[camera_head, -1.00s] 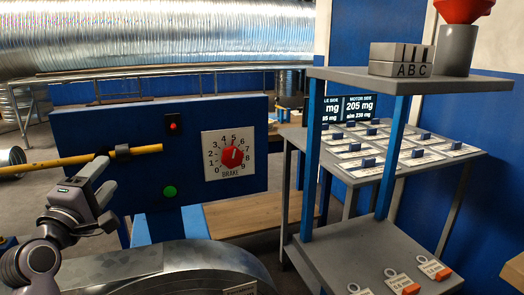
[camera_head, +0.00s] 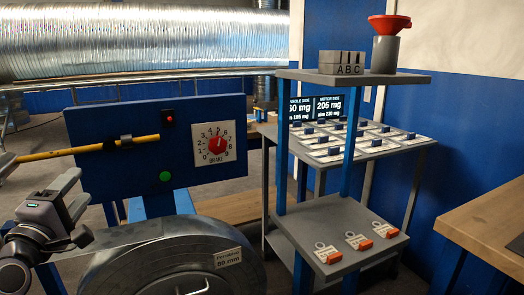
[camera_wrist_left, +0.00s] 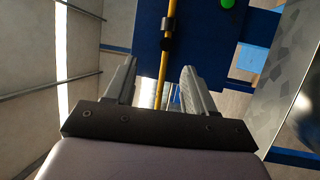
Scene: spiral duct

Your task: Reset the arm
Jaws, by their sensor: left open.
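My left gripper (camera_head: 80,192) is at the lower left in the head view, below the yellow rod (camera_head: 60,152) and apart from it. Its jaws are open with nothing between them. In the left wrist view the gripper's fingers (camera_wrist_left: 160,72) stand apart, and the yellow rod with black collars (camera_wrist_left: 166,45) runs beyond the gap. The rod extends across the front of a blue panel (camera_head: 92,172) with a red numbered brake dial (camera_head: 214,143). My right gripper is not in view.
A grey two-level stand (camera_head: 330,225) holds orange-tagged pieces. Behind it is a table (camera_head: 420,140) of labelled cards. A wooden table (camera_head: 480,225) is at right; a silver duct (camera_head: 140,40) runs behind.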

